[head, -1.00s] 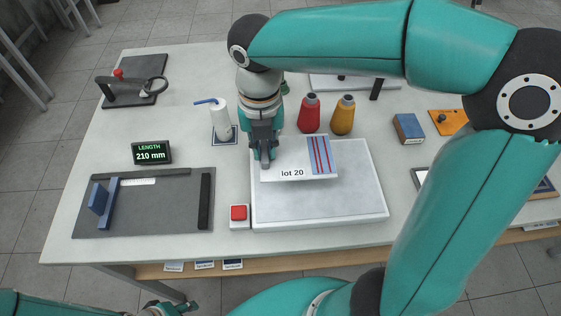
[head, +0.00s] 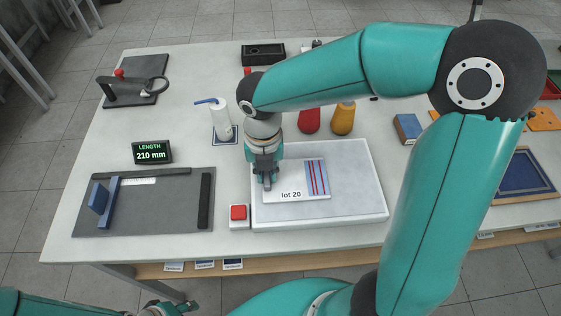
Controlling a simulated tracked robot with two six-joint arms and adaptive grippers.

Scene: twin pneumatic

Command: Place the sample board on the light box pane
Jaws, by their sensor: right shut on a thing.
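The sample board (head: 291,183) is a flat white card marked "lot 20", with a blue patch and red stripes at its right end. It lies over the left-middle part of the light box pane (head: 340,200), low and roughly level; I cannot tell whether it touches the pane. My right gripper (head: 267,184) is shut on the board's left end. The light box is a low white box with a pale grey top. My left gripper (head: 165,308) shows only in part at the bottom left edge, well away from the board, and its jaws are unclear.
A red button (head: 239,213) sits at the light box's left front corner. A grey measuring plate (head: 150,205) and a "210 mm" display (head: 152,152) stand to the left. A white bottle (head: 220,122), a red bottle (head: 309,121) and a yellow bottle (head: 342,119) stand behind.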

